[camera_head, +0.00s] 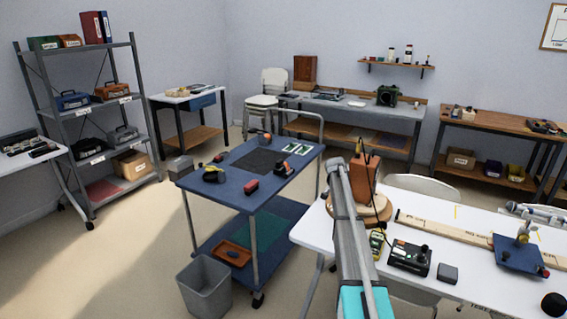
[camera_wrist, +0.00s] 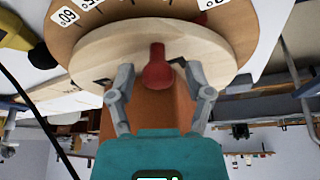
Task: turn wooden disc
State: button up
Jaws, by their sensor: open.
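In the wrist view, the pale round disc (camera_wrist: 110,48) sits over a wider wooden round (camera_wrist: 235,25) with white number labels. A red knob-like piece (camera_wrist: 157,70) is at the middle of the picture, in front of the disc. My gripper (camera_wrist: 157,75) is open, its two grey fingers spread on either side of the red piece and the box (camera_wrist: 160,110). I cannot tell whether the fingers touch anything. In the head view my arm hides the gripper.
A black device (camera_head: 409,258) and a yellow meter (camera_head: 377,243) stand close to the disc. A long wooden ruler (camera_head: 445,231) lies to its right, leading to a blue plate (camera_head: 518,256). A blue cart (camera_head: 270,185) and a grey bin (camera_head: 206,288) stand left of the table.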

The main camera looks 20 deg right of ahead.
jog(key=s+a+r+n+y+p, duration=0.1)
jog(key=s+a+r+n+p, duration=0.1)
jog(key=s+a, duration=1)
jog(key=s+a+r+n+g+y+p, duration=0.1)
jog(key=s+a+r+n+p, duration=0.2)
jog(key=s+a+n, duration=0.4)
jog(key=s+a+r+n+y+p, duration=0.2)
jog(key=s+a+r+n+p, duration=0.1)
jog(key=s+a, duration=1.6)
jog(key=s+n+p, duration=0.1)
jog(key=s, duration=0.2)
jog(key=shift+a+n+g, duration=0.25)
jog(key=shift+n+g, duration=0.05)
jog(key=shift+n, duration=0.1)
jog(key=shift+w, duration=0.1)
